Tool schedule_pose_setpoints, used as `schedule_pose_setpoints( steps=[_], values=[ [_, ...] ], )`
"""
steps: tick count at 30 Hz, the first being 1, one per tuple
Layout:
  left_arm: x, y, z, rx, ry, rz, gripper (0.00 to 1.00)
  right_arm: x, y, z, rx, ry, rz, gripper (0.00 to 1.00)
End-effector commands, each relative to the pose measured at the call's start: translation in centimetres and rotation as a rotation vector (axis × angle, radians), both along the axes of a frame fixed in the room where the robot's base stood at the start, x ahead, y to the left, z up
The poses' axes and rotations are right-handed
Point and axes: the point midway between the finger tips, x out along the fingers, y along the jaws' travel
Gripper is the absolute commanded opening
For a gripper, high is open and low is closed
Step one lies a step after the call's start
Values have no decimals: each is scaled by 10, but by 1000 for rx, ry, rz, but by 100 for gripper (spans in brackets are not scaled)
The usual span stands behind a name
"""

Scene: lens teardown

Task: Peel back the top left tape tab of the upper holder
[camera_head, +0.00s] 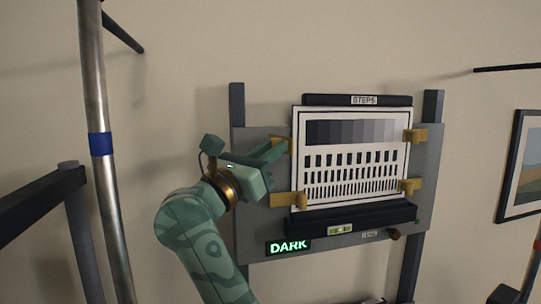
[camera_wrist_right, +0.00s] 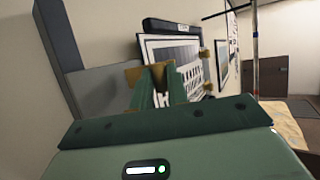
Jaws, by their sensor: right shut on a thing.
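The upper holder is a grey board (camera_head: 262,219) on the wall. It carries a white chart (camera_head: 350,160) with a grey scale and black bars, under a bar marked STEPS (camera_head: 365,100). The top left tape tab (camera_head: 289,145) is tan and lies at the chart's upper left edge. My right gripper (camera_head: 275,151) is shut on this tab, its green fingers hiding part of it. In the right wrist view the tab (camera_wrist_right: 134,74) shows between and beside the fingertips (camera_wrist_right: 160,78). I cannot tell whether it is lifted. My left gripper is not in view.
Other tan tabs sit at the top right (camera_head: 416,136), bottom left (camera_head: 289,200) and bottom right (camera_head: 410,186) of the chart. A black ledge (camera_head: 352,217) and a lit DARK sign (camera_head: 288,246) are below. A metal pole (camera_head: 101,115) stands at left; a framed picture (camera_head: 521,165) hangs at right.

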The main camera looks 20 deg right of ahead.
Motion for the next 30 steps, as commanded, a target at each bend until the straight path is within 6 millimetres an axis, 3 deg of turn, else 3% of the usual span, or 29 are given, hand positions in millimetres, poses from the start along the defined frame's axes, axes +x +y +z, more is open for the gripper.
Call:
schedule_pose_setpoints(
  steps=[14, 15, 17, 26, 30],
  values=[
    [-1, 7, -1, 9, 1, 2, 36, 1, 0, 1, 3, 0, -14, 0],
    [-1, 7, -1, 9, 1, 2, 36, 1, 0, 1, 2, -1, -14, 22],
    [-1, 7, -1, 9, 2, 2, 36, 1, 0, 1, 2, -1, -14, 38],
    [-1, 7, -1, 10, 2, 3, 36, 0, 0, 2, 1, -2, -13, 39],
    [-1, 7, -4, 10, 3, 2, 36, 1, 0, 14, 2, -4, -13, 39]
  ],
)
